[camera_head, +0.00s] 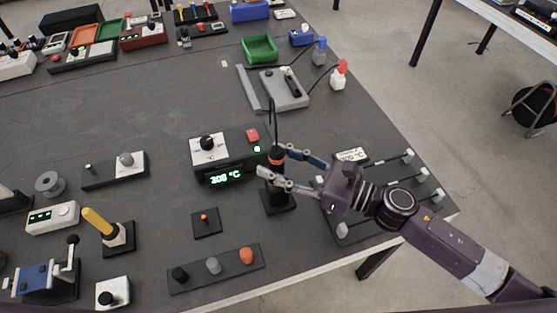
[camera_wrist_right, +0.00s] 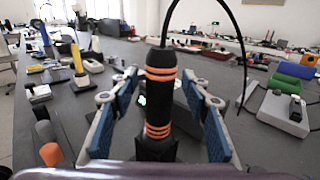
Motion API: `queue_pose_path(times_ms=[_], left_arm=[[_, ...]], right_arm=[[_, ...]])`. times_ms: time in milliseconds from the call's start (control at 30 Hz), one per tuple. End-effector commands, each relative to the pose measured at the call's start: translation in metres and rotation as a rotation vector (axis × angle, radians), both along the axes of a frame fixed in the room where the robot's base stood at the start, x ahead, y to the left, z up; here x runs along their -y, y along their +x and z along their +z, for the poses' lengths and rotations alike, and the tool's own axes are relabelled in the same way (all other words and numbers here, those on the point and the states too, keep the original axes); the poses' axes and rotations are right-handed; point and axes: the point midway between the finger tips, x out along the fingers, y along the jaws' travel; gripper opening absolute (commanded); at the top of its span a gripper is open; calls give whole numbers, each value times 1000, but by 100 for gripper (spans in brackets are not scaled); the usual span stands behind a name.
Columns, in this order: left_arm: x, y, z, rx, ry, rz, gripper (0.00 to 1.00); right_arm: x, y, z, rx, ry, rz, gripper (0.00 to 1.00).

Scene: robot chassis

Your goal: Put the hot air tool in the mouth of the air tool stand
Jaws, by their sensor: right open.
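The hot air tool (camera_head: 277,158) is black with orange rings. It stands upright at the air tool stand (camera_head: 279,203), which has a dark square base, and a cable rises from its top. In the right wrist view the tool (camera_wrist_right: 160,92) is upright, with its lower end at the black upper part of the stand (camera_wrist_right: 155,150). My right gripper (camera_head: 289,171) is open, its two blue fingers on either side of the tool with gaps showing in the wrist view. The mouth itself is mostly hidden. My left gripper is out of view.
A control unit with a green temperature display (camera_head: 226,176) stands just left of the stand. A small button block (camera_head: 207,222) and a three-knob bar (camera_head: 214,268) lie nearer the front. A rack with pale knobs (camera_head: 385,190) lies under my right arm.

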Motion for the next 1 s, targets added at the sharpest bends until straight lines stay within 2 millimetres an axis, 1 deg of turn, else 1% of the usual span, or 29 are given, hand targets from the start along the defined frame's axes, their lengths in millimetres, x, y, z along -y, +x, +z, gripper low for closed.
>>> queue_pose_path(times_ms=[133,267,700,900,1000], left_arm=[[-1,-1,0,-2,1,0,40],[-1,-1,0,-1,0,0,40],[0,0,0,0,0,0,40],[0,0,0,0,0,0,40],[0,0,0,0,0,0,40]], right_arm=[[4,-2,-1,-2,-1,-1,43],[16,-8,-2,-4,0,-2,43],[78,-41,-1,-4,-1,0,43],[98,-51,-1,-3,0,-1,43],[103,-53,0,-1,0,0,43]])
